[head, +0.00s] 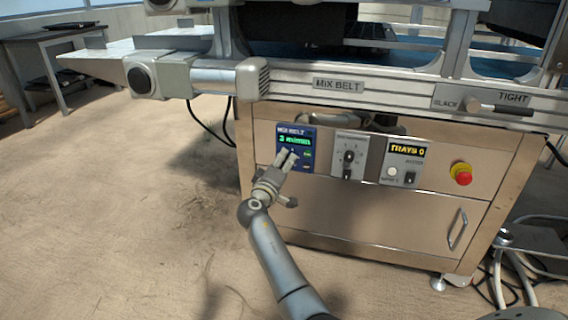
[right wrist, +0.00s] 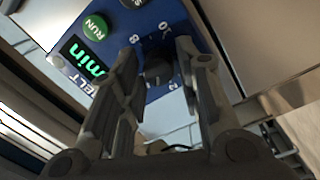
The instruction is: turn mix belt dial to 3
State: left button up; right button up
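The blue mix belt panel (head: 308,136) is at the left of the cabinet front; its green display (head: 294,141) seems to read 3 m/min. My right gripper (head: 287,157) is in front of its lower part, hiding the dial in the head view. In the right wrist view the dark dial knob (right wrist: 158,73) shows between my open fingers (right wrist: 166,62), with scale numbers such as 0, 2 and 8 around it. Gaps show beside the knob; contact cannot be told. Which number it points to is unclear. My left gripper is out of view.
A grey panel with a black knob (head: 349,156) and a trays counter panel (head: 405,163) sit to the right. A red emergency button (head: 462,175) is farther right. A green run button (right wrist: 95,27) is near the dial. The conveyor rail (head: 400,98) overhangs the panels.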

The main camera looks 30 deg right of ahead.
jog(key=shift+o, duration=0.8)
jog(key=shift+a, duration=0.1)
jog(key=shift+s+a+f, duration=0.1)
jog(key=shift+s+a, duration=0.2)
jog(key=v, duration=1.1)
